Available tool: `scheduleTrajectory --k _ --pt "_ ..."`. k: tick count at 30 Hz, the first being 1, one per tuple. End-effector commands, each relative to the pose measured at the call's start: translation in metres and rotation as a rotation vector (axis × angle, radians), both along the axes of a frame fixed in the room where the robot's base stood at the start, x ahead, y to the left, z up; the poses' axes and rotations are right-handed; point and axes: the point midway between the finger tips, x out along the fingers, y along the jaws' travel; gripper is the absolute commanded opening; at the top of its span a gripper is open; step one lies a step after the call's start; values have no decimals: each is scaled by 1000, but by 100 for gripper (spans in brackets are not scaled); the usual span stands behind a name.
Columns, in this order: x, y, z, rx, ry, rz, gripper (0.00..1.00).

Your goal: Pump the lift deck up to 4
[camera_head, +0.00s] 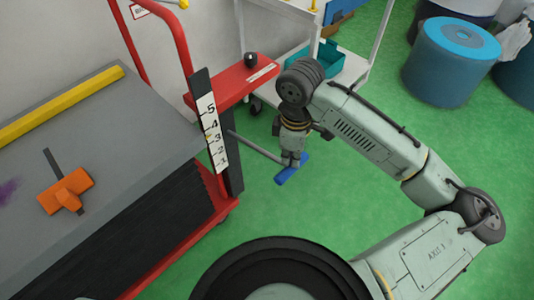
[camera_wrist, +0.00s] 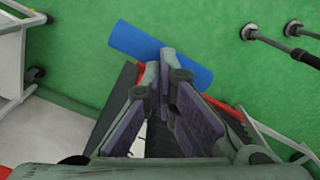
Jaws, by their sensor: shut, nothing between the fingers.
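The lift cart has a grey deck (camera_head: 100,118) and a red frame. A white scale plate (camera_head: 211,132) numbered 1 to 5 stands on a dark post at its side. A small yellowish mark shows at the plate's left edge near 3; I cannot read the deck height surely. A grey lever reaches out from the post and ends in a blue grip (camera_head: 285,176), also seen in the wrist view (camera_wrist: 130,40). My gripper (camera_head: 291,161) is shut and empty, its fingertips (camera_wrist: 165,58) over the blue grip. I cannot tell whether they touch it.
An orange tool (camera_head: 66,190) and a yellow bar (camera_head: 60,103) lie on the deck. A red shelf with a dark knob (camera_head: 250,59) is beside the post. A white rack with a teal bin (camera_head: 328,60) stands behind. Blue drums (camera_head: 450,65) are at right. Green floor is open around the lever.

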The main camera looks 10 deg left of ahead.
Motion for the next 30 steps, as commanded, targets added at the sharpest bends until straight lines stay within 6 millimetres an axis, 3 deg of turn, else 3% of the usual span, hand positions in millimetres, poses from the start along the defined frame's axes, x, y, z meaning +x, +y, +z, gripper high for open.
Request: scheduleTrajectory --k 26,30 --pt "2 4 -65 3 0 0 0" --pt "3 4 -62 2 0 0 0"
